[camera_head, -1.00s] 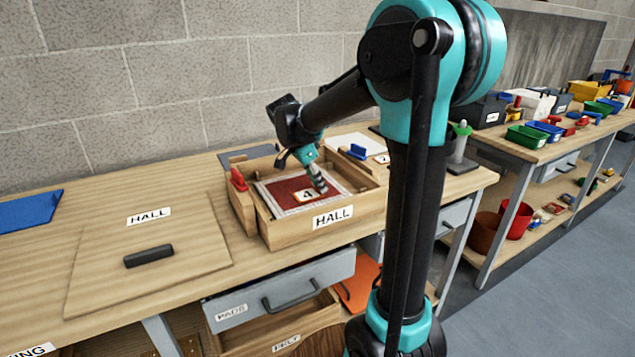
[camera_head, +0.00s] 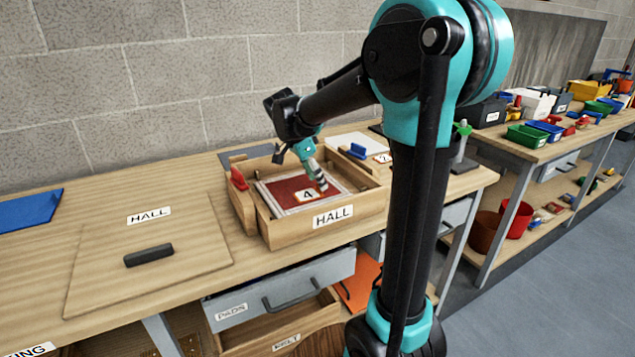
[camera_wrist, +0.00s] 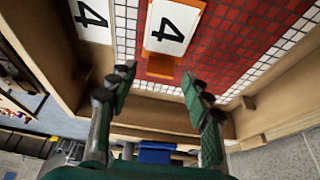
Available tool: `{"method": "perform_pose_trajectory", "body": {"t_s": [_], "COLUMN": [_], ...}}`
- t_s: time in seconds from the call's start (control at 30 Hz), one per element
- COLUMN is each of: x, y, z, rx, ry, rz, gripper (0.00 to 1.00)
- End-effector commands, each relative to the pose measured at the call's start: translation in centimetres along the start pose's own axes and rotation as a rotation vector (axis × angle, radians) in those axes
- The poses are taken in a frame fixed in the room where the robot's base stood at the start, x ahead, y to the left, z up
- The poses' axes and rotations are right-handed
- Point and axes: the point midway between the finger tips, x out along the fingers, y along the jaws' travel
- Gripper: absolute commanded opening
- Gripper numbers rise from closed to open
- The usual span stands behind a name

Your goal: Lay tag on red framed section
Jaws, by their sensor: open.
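The tag (camera_wrist: 173,25), a white plate with a black 4 and an orange edge and tab, appears to lie on the red tiled section (camera_wrist: 230,45), inside its white tile border. The tag also shows in the head view (camera_head: 307,195), on the red field (camera_head: 283,189) in the wooden HALL tray (camera_head: 290,235). My gripper (camera_wrist: 157,85) is open, its fingers apart with the orange tab ahead of the gap between them. In the head view my gripper (camera_head: 323,186) is low over the panel, right beside the tag. Nothing shows between the fingers.
A second white 4 label (camera_wrist: 90,20) is at the wooden side, outside the border. The tray's walls surround the panel closely. A red handle (camera_head: 238,179) and a blue handle (camera_head: 357,151) flank it. A wooden HALL lid (camera_head: 150,252) lies left; drawers (camera_head: 283,290) stand open below.

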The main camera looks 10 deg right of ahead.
Motion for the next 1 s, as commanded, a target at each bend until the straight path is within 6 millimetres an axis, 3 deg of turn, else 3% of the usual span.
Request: {"method": "perform_pose_trajectory", "body": {"t_s": [0.3, 0.5, 0.7, 1.0], "x": [-6.6, -9.5, -10.6, -10.6], "y": [0.0, 0.0, 0.0, 0.0], "z": [0.1, 0.0, 0.0, 0.0], "rx": [-0.002, -0.001, -0.001, -0.001], "ry": [0.000, 0.000, 0.000, 0.000], "rz": [0.000, 0.000, 0.000, 0.000], "gripper": [0.50, 0.50, 0.50, 0.50]}}
